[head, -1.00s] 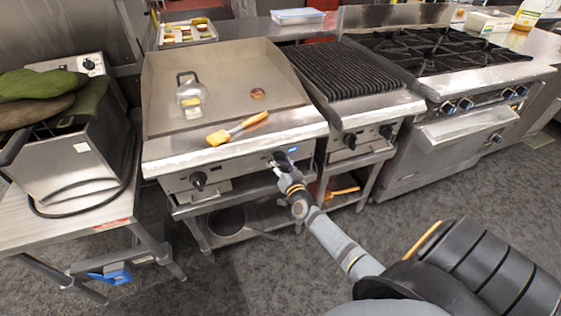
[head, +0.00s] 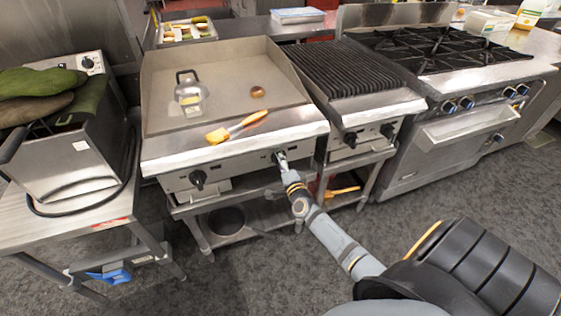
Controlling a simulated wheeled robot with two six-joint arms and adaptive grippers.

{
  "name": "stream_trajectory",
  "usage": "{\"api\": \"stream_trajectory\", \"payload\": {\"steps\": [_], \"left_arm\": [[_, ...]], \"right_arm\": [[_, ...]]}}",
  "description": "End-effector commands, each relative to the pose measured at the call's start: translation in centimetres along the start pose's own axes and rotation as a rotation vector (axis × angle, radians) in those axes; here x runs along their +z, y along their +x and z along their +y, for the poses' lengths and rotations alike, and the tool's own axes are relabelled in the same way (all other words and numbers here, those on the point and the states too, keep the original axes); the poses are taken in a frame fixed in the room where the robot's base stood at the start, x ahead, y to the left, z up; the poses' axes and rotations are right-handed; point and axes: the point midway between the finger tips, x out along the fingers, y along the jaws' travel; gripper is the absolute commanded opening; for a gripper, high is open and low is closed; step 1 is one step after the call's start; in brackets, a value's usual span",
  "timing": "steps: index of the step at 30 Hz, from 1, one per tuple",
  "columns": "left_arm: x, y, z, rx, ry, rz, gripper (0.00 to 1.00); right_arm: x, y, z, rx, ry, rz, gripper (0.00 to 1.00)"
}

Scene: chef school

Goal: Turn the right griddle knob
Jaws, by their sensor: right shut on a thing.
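The flat griddle (head: 222,70) stands in the middle of the head view, with a steel front panel. Its left knob (head: 198,179) is black and in plain view on that panel. Its right knob (head: 277,156) is mostly hidden behind my right gripper. My right gripper (head: 281,161) is at the right end of the griddle's front panel, shut on the right knob. The knob's exact angle cannot be made out. My left gripper is not in view.
A press (head: 189,92) and a round patty (head: 257,91) are on the plate. The charbroiler (head: 352,68) with its own knobs stands close at right. A fryer (head: 75,140) stands at left.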

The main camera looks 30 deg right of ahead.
Motion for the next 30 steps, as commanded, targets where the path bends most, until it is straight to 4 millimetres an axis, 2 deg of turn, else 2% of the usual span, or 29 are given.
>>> {"api": "stream_trajectory", "payload": {"steps": [12,29,30], "left_arm": [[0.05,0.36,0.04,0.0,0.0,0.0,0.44],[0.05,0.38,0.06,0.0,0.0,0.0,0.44],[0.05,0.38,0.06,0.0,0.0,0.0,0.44]], "right_arm": [[0.03,-0.06,0.14,0.002,0.178,-0.001,0.25],[0.03,-0.06,0.14,0.003,0.203,-0.001,0.25],[0.03,-0.06,0.15,0.003,0.203,-0.001,0.62]]}}
